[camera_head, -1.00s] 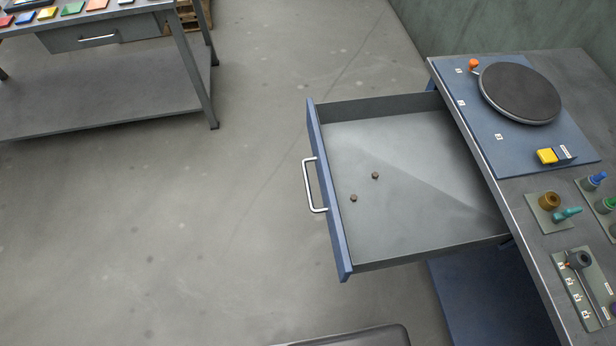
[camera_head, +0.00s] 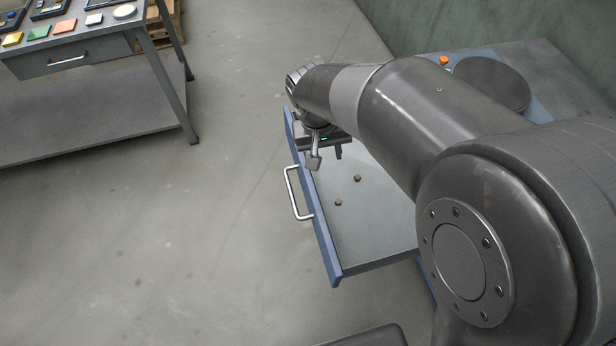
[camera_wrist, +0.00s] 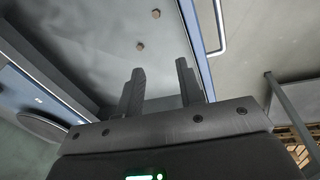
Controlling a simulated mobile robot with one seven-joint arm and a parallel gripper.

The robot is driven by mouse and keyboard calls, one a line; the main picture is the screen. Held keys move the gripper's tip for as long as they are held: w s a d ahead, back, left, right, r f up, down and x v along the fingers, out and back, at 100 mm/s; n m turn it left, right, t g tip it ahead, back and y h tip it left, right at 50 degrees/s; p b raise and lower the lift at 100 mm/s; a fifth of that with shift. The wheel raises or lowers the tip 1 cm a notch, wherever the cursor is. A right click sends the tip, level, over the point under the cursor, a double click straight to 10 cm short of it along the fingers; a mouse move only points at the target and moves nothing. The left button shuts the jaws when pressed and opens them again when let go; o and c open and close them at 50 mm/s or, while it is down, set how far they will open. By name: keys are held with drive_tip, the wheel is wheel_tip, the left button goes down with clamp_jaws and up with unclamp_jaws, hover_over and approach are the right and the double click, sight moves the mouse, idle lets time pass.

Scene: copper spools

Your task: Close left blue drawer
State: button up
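The blue drawer (camera_head: 322,238) stands pulled out from the workbench on the right in the head view. Its blue front faces left and carries a silver bar handle (camera_head: 291,192). Two small brown nuts (camera_head: 357,178) lie on its grey floor. My gripper (camera_head: 326,158) hangs over the far part of the drawer, close to the inside of the front. My arm hides much of the drawer and bench. In the wrist view my gripper (camera_wrist: 159,66) shows two fingers apart with nothing between them. The handle (camera_wrist: 218,30) is just right of the fingers there.
The workbench top (camera_head: 575,88) carries a dark round plate (camera_head: 491,84) and an orange knob (camera_head: 444,60). Another grey table (camera_head: 90,48) with a closed drawer and coloured tiles stands at upper left. The floor left of the blue drawer is clear.

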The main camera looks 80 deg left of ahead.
drive_tip(key=n, duration=0.2)
hover_over(291, 192)
drive_tip(key=s, duration=0.2)
wheel_tip(291, 192, down, 6)
drive_tip(key=f, duration=0.3)
drive_tip(key=w+f, duration=0.1)
drive_tip(key=f, duration=0.6)
drive_tip(key=shift+w+f, duration=0.1)
drive_tip(key=shift+w, duration=0.15)
clamp_jaws()
